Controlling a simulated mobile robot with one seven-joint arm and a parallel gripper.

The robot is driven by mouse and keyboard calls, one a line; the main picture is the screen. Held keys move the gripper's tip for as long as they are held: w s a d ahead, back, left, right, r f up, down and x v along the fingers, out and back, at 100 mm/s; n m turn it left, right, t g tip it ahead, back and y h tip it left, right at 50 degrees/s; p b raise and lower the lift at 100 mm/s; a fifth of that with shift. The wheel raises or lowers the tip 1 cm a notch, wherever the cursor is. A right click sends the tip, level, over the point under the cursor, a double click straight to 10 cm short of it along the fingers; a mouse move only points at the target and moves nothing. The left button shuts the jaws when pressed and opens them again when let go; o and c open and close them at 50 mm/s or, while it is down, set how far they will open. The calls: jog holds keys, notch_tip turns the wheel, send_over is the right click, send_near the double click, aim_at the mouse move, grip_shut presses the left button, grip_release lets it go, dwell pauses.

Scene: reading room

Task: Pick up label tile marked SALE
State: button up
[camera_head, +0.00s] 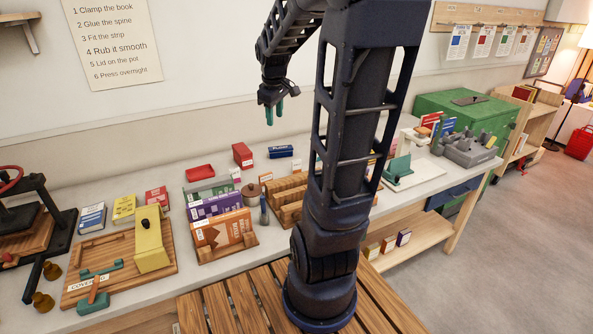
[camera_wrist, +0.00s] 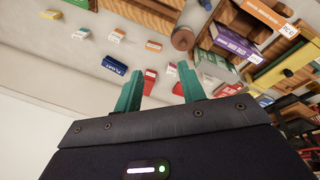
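I cannot make out the word SALE on any tile. In the wrist view, several small tiles with white faces lie on the bench: a yellow one (camera_wrist: 50,14), a blue one (camera_wrist: 81,33), an orange one (camera_wrist: 116,35) and another orange one (camera_wrist: 154,46). Their lettering is too small to read. My gripper (camera_head: 275,110) hangs above the back of the bench in the head view. Its two teal fingers stand apart with nothing between them, as the wrist view also shows (camera_wrist: 160,68). My arm hides part of the bench in the head view.
A blue block marked FLOAT (camera_wrist: 114,65) and red blocks (camera_wrist: 150,80) lie near the wall. A rack of orange, purple and green books (camera_head: 226,232), a brown pot (camera_head: 250,194) and wooden slotted holders (camera_head: 287,190) crowd the bench. A covering board (camera_head: 120,262) lies left.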

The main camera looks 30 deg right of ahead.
jog(key=w+d+f+n+g, duration=0.1)
jog(key=w+d+f+n, duration=0.3)
jog(key=w, duration=0.3)
jog(key=w+d+f+n, duration=0.1)
jog(key=w+d+f, duration=0.4)
jog(key=w, duration=0.1)
jog(key=n+g, duration=0.2)
jog(key=n, duration=0.3)
send_over(297, 161)
jog(key=w, duration=0.1)
notch_tip(297, 161, down, 14)
jog(key=shift+y, duration=0.4)
notch_tip(297, 161, down, 5)
jog(key=shift+w+f, duration=0.1)
jog(key=shift+f, duration=0.1)
jog(key=shift+s+f, duration=0.15)
jog(key=shift+f, duration=1.2)
jog(key=shift+s+f, duration=0.1)
jog(key=shift+f, duration=1.25)
grip_shut()
